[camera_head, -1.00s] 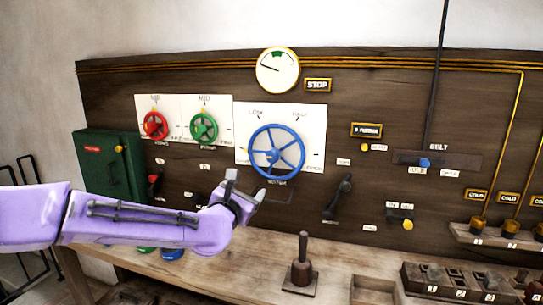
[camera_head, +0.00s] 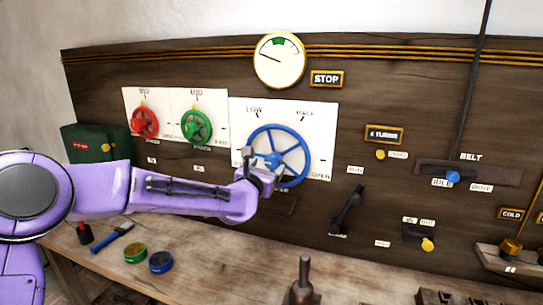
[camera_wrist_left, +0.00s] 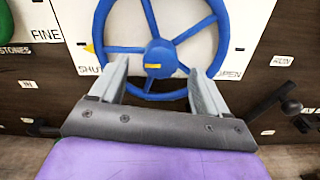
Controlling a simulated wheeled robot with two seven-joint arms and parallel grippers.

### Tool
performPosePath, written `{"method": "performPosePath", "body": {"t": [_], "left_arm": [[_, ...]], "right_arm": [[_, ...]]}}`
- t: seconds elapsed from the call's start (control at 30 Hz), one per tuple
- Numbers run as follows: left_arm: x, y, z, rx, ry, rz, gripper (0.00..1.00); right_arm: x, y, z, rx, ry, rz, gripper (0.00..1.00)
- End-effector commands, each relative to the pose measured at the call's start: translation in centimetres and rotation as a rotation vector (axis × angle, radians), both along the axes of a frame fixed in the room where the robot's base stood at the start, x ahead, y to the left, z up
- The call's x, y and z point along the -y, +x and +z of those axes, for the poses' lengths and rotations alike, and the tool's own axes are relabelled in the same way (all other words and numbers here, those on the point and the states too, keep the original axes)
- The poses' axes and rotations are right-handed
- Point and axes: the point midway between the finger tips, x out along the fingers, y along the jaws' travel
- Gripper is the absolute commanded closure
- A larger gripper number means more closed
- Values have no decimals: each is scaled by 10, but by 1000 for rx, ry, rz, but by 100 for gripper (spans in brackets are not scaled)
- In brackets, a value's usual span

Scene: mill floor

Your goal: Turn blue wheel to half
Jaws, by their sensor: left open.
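The blue wheel (camera_head: 291,146) is a spoked handwheel on a white plate (camera_head: 319,170) marked LOW, HALF and OPEN. It also shows in the left wrist view (camera_wrist_left: 157,52), with SHUT and OPEN labels on either side of its lower part and a yellow mark on its hub. My left gripper (camera_head: 258,160) is in front of the wheel's lower left side. In the left wrist view its fingers (camera_wrist_left: 157,82) are spread apart, with the wheel's lower rim and hub between and beyond them. Contact with the rim cannot be told. My right gripper is not in view.
A red wheel (camera_head: 144,122) and a green wheel (camera_head: 196,125) are to the left. A gauge (camera_head: 279,61) is above. A black lever (camera_head: 347,209) is right of the wheel.

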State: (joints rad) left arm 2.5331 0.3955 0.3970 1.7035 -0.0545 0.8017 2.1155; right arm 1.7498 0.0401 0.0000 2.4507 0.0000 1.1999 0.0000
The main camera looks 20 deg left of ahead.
Motion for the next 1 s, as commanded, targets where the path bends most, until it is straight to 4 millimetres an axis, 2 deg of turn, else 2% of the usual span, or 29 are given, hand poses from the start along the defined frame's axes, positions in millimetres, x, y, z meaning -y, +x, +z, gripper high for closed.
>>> {"method": "performPosePath", "body": {"t": [0.03, 0.1, 0.23, 0.57, 0.6, 0.67, 0.73, 0.77, 1.0], "left_arm": [[1, 12, 4, -2, 4, 0, 24], [2, 26, 3, -2, 3, -1, 24], [1, 43, 2, -1, 1, 0, 24], [2, 50, 0, -1, 0, -1, 24], [2, 50, 0, -1, 0, -1, 31], [2, 50, 0, -1, 0, -1, 50], [2, 50, 0, -1, 0, -1, 73], [2, 50, 0, -1, 0, -1, 79], [0, 50, -1, -1, 12, 1, 79]], "right_arm": [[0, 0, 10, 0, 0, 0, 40], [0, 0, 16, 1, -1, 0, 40], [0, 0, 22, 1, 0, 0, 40], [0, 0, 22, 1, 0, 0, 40], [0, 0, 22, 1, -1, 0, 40], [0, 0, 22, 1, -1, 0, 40], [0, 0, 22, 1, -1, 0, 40], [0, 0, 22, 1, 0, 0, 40], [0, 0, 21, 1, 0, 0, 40]]}}
